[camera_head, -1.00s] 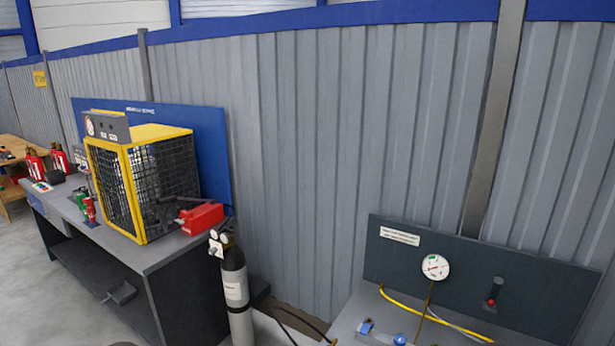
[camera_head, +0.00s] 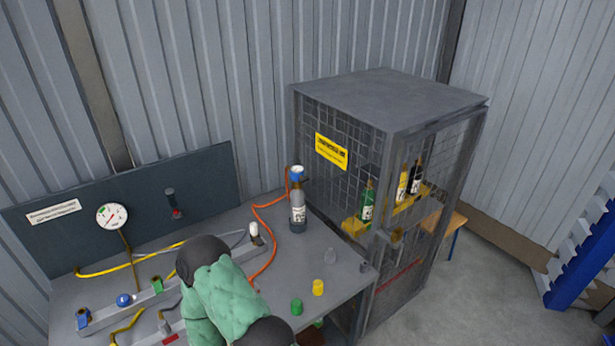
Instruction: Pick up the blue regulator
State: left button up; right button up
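Several blue parts show on the grey bench, and I cannot tell for sure which is the blue regulator. A blue fitting (camera_head: 83,318) sits at the left end of the metal rail. A round blue knob (camera_head: 124,299) is beside it on the rail. A blue-topped head (camera_head: 297,173) sits on a small grey cylinder (camera_head: 298,212) standing upright at the bench's back right. One of my arms, green with dark joints, reaches over the bench from the bottom edge and hides part of the rail. Neither gripper shows.
The bench (camera_head: 340,285) carries a green cap (camera_head: 296,306), a yellow cap (camera_head: 318,287) and an orange hose (camera_head: 264,225). A dark gauge panel (camera_head: 150,195) stands behind. A mesh cage (camera_head: 395,100) with bottles adjoins the bench's right.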

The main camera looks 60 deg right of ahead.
aim_at(296, 171)
jog(key=z, duration=2.05)
